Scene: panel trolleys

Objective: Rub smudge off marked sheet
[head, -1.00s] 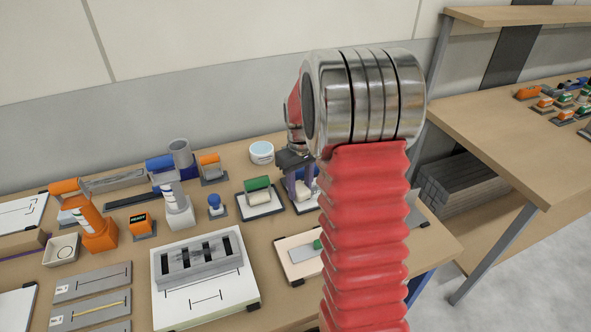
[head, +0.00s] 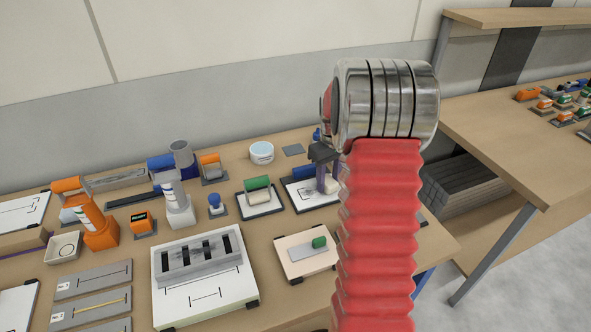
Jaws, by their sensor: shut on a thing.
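A white sheet with dark line marks (head: 306,197) lies on a dark board in the right middle of the bench. My gripper (head: 327,186) is over the right part of this sheet, pointing down. It is shut on a small pale block (head: 332,187), mostly hidden by the fingers and my red arm. I cannot tell whether the block touches the sheet. The right end of the sheet is hidden behind my arm. No smudge can be made out clearly at this size.
A similar board with a green roller-shaped piece (head: 257,184) and pale block lies to the left. A slotted grey block (head: 202,260) on a white board and a tan board (head: 292,262) are in front. A white round tub (head: 262,152) and a grey pad (head: 293,150) are behind.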

